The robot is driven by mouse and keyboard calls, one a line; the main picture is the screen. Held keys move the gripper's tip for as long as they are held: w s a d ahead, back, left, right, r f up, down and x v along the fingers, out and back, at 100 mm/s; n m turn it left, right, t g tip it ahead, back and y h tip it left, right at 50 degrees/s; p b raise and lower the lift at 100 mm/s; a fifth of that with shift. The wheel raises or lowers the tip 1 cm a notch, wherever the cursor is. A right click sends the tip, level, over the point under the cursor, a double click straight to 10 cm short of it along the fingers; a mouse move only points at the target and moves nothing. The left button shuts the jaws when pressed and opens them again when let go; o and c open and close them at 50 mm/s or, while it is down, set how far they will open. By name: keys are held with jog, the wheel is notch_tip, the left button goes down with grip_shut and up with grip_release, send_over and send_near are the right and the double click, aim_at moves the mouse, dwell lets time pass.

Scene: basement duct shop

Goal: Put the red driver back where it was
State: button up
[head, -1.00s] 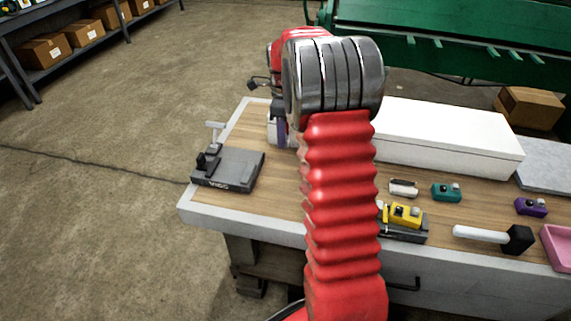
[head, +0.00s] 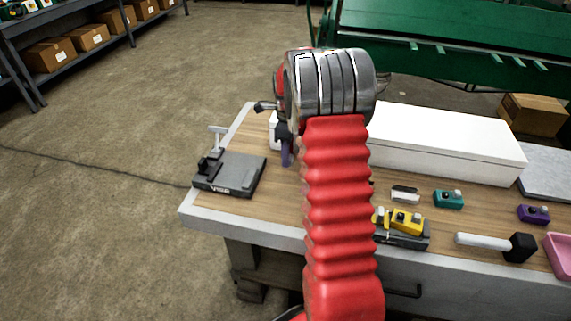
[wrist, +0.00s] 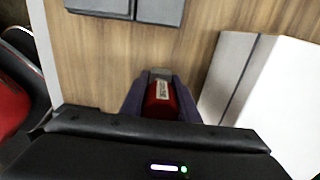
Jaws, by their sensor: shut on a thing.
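The red driver (wrist: 160,98), with a pale label, sits between the dark purple fingers of my gripper (wrist: 160,78) in the wrist view. My gripper is shut on it, above the wooden bench top. In the head view my arm hides the driver. Only a purple finger of my gripper (head: 286,152) shows there, over the bench's left part, between the grey vise (head: 230,174) and the long white box (head: 440,152). I cannot tell whether the driver touches the bench.
Yellow (head: 406,222), teal (head: 448,199) and purple (head: 533,214) devices, a black-headed mallet (head: 497,244) and a pink tray (head: 558,258) occupy the bench's right side. In the wrist view the white box (wrist: 275,90) is close on the right. Bare wood shows left of the driver.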

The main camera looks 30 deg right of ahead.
aim_at(287, 171)
jog(key=shift+f, duration=1.85)
jog(key=shift+f, duration=0.1)
jog(key=o, duration=1)
jog(key=shift+o, duration=0.2)
notch_tip(287, 171, up, 12)
jog(key=shift+r, duration=0.1)
